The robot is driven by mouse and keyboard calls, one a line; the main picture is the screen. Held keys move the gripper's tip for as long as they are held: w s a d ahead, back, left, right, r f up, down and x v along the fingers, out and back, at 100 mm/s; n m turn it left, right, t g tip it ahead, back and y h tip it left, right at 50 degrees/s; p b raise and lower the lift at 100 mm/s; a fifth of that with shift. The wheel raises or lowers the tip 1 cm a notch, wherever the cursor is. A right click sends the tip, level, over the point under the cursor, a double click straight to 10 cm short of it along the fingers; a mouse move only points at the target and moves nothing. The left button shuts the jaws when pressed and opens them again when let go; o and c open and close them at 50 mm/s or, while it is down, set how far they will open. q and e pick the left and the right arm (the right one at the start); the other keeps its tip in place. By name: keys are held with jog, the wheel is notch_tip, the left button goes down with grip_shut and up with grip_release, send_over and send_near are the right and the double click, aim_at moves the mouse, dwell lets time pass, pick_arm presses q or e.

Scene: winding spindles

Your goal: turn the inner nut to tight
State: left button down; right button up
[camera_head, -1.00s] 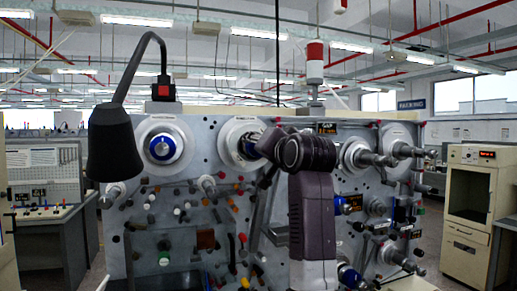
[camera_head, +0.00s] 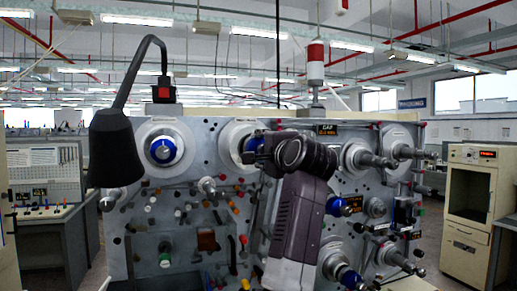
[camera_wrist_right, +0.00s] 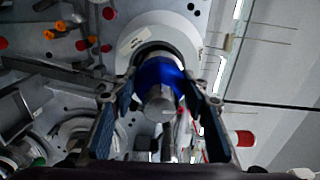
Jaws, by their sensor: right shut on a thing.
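A winding panel (camera_head: 190,215) carries two large pale discs at its upper left, each with a blue nut at the centre. My right gripper (camera_head: 256,150) is at the second disc (camera_head: 236,134), and its blue nut (camera_head: 252,143) is partly hidden by it. In the right wrist view the blue nut (camera_wrist_right: 160,73) sits around a grey metal spindle end (camera_wrist_right: 160,103). My right gripper (camera_wrist_right: 160,88) has a finger on each side of the nut and is shut on it. My left gripper is not in view.
A blue nut on the left disc (camera_head: 163,150) is uncovered. A black lamp (camera_head: 114,150) hangs before the panel's left edge. Metal spindles (camera_head: 370,158) stick out on the right. Pegs and knobs cover the lower panel. A cream cabinet (camera_head: 468,205) stands far right.

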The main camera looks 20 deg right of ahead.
jog(key=shift+m, duration=1)
jog(key=o, duration=1.2)
jog(key=shift+d, duration=0.1)
jog(key=shift+c, duration=0.2)
